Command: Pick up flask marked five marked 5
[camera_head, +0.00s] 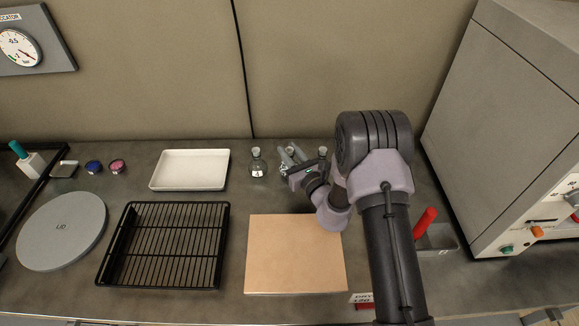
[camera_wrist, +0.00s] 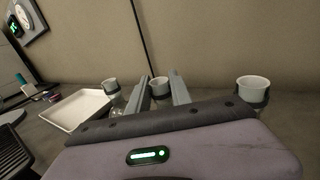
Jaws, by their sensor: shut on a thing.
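My gripper (camera_head: 291,153) reaches to the back of the bench, beside the wall. In the wrist view its two fingers (camera_wrist: 161,88) are shut on the middle flask (camera_wrist: 158,86), whose white top with a dark collar shows between them. The fingers and palm hide most of its body. A clear flask with a white top (camera_head: 257,163) stands to the left of my gripper, and it also shows in the wrist view (camera_wrist: 110,86). Another flask (camera_wrist: 252,86) is to the right, partly behind my arm in the head view. I cannot read the number on any flask.
A white tray (camera_head: 190,152) lies left of the flasks. A black wire rack (camera_head: 124,220), a round grey lid (camera_head: 62,231) and a tan board (camera_head: 295,254) lie nearer the front. A grey cabinet (camera_head: 508,120) stands at the right. The wall (camera_head: 180,70) is close behind.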

